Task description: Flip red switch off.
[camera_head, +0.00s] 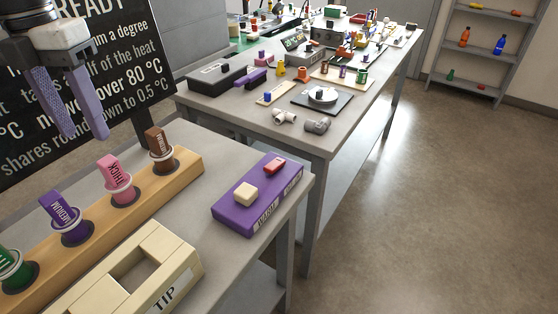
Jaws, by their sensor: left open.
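A red switch (274,166) sits on top of a purple box (240,215) at the right corner of the near table. A cream block-shaped switch or button (246,194) sits beside it on the same box. Labels run along the box's front side, one reading "WARM". The red switch's exact tilt is too small to tell. My left gripper (86,135) hangs at the upper left, its two purple-grey fingers apart and empty. It is well to the left of the purple box and touches nothing I can see. My right gripper is not in view.
A wooden rack (95,215) with several labelled plugs stands between my left gripper and the purple box. A cream "TIP" frame (140,265) lies in front of it. A dark sign (110,40) stands behind. A second table (225,110) beyond holds many small parts.

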